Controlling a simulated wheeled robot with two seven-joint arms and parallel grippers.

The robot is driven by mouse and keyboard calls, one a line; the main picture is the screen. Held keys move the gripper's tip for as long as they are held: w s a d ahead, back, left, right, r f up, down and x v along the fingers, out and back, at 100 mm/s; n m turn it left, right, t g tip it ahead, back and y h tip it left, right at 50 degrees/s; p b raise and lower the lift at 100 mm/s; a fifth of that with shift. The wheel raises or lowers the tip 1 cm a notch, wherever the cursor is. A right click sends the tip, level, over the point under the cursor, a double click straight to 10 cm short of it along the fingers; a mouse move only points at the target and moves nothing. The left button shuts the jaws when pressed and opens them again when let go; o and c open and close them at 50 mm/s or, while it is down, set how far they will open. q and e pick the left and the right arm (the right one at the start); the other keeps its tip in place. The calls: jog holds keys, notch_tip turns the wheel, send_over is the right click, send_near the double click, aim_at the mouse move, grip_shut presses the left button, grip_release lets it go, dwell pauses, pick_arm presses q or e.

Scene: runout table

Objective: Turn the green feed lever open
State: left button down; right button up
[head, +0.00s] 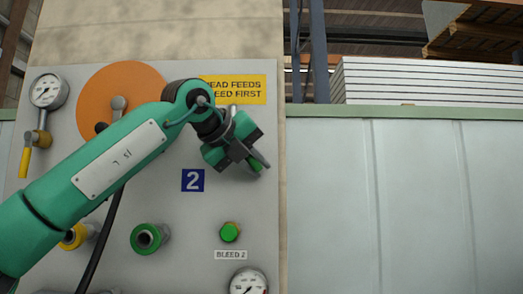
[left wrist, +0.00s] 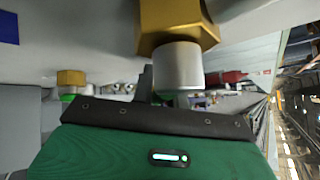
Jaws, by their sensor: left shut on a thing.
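My left gripper (head: 248,156) is at the panel's right side, just right of the blue "2" plate, its jaws shut. A small green piece (head: 257,166) shows at the fingertips. It looks like the end of the green feed lever, held between the fingers; the rest is hidden by the gripper. In the left wrist view, a brass hex fitting (left wrist: 178,22) with a pale grey cylinder (left wrist: 178,68) stands just beyond the gripper's dark edge. The lever's angle cannot be told. My right gripper is not in view.
The grey panel (head: 205,265) carries a green button (head: 229,232) above a "BLEED 2" label, a green-ringed port (head: 148,238), a yellow-ringed port (head: 76,237), a gauge (head: 46,91) and a yellow-handled valve (head: 26,160).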

pick_arm(q)
jog(key=a+m+y+p, duration=0.1)
jog(key=a+f+m+y+p, duration=0.1)
jog(key=y, duration=0.1)
jog(key=shift+a+f+g, duration=0.15)
jog(key=shift+a+g, duration=0.15)
jog(key=shift+g, duration=0.1)
jog(key=shift+a+f+m+y+p, duration=0.2)
jog(key=shift+a+m+y+p, duration=0.2)
jog(key=shift+a+y, duration=0.3)
jog(key=shift+a+f+m+y+p, duration=0.25)
jog(key=shift+a+y+p, duration=0.25)
jog(key=shift+y, duration=0.4)
jog(key=c, duration=1.4)
grip_release()
jog(key=shift+r, duration=0.1)
jog(key=b+v, duration=0.3)
jog(key=v, duration=1)
jog(key=shift+s+r, duration=0.15)
jog(key=shift+r, duration=0.2)
